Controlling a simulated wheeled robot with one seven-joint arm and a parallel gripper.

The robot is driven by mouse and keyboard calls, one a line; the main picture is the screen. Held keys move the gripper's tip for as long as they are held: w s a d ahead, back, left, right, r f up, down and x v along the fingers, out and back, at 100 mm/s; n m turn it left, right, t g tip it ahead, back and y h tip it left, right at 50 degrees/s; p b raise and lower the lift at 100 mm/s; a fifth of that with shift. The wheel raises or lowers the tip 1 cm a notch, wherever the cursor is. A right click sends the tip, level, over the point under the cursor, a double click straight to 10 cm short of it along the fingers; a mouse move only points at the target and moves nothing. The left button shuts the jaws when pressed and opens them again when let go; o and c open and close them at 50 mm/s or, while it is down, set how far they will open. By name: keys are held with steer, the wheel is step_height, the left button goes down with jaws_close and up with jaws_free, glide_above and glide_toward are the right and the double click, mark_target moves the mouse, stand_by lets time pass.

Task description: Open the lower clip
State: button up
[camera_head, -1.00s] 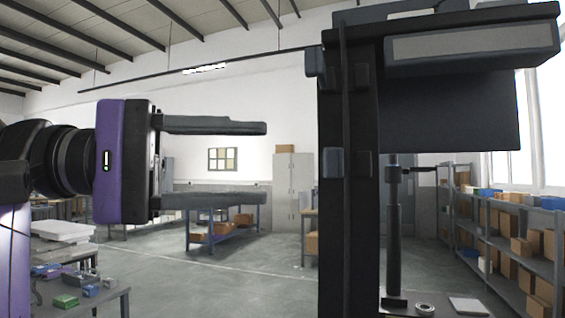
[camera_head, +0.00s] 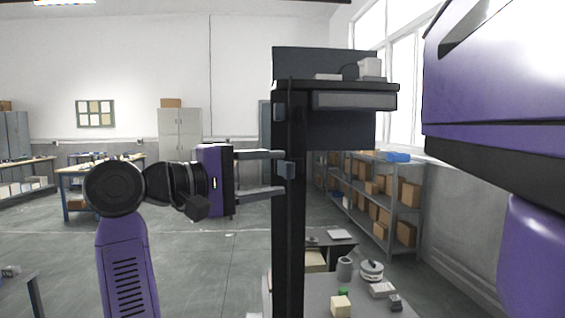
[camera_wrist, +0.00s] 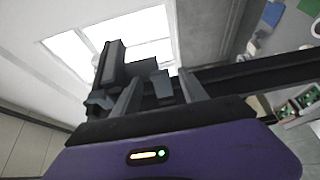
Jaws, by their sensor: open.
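A dark lift column (camera_head: 290,235) stands upright in the middle of the head view. The lower clip (camera_head: 288,170) is a small blue-grey block on its post, and the upper clip (camera_head: 280,108) sits above it. My gripper (camera_head: 284,172) comes in from the left, level with the lower clip. It is open, one finger above the clip's height and one below, with the tips at the post. In the wrist view, my gripper (camera_wrist: 158,90) shows spread fingers with a small grey block between them, probably the lower clip. I cannot tell whether the fingers touch it.
A carriage with a tray (camera_head: 350,100) juts right from the column's top. A low table (camera_head: 330,290) with a mug and small parts stands at the column's foot. Shelves of boxes (camera_head: 375,195) line the right wall. The floor behind my arm (camera_head: 215,260) is open.

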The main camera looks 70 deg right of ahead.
mark_target(290, 172)
steer(key=p+x, duration=0.2)
steer(key=x, duration=0.3)
steer(key=shift+r, duration=0.1)
steer(key=shift+x, duration=0.85)
steer(key=shift+c, duration=0.4)
steer(key=shift+d, duration=0.1)
jaws_close()
steer(key=shift+f, duration=0.2)
